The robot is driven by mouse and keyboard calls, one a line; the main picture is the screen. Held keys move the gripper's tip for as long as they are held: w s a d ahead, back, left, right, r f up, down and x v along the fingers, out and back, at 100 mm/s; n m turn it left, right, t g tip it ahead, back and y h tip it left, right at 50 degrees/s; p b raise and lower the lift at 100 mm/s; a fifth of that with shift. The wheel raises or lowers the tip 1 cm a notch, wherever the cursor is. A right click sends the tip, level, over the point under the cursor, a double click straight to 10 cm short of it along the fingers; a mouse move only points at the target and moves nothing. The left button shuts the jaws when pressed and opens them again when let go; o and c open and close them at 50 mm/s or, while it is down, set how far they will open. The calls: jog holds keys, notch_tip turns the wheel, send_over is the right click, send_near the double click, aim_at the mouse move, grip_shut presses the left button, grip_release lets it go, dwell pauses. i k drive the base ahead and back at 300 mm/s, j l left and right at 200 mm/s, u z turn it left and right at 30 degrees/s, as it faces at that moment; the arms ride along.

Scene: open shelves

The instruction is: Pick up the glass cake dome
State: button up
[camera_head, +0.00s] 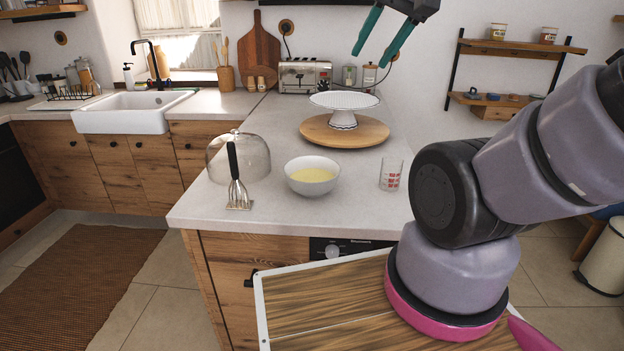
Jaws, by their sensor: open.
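The glass cake dome (255,160) is clear, with a small knob on top. The fingers appear above the cake stand and in front of the back wall.
A white cake stand (343,118) sits on a round wooden board (372,134) behind. A toaster (305,77) stands further back.

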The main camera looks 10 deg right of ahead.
aim_at(254, 155)
jog(key=k+j, duration=0.1)
jog(key=j, duration=0.25)
jog(key=k+j+z, duration=0.1)
jog(key=j, duration=0.3)
jog(key=k+j, duration=0.15)
jog(key=j, duration=0.2)
jog(key=j+z, duration=0.35)
jog(key=j, duration=1.35)
jog(key=i+j+z, duration=0.2)
jog(key=i+j, duration=0.55)
jog(key=i, duration=0.25)
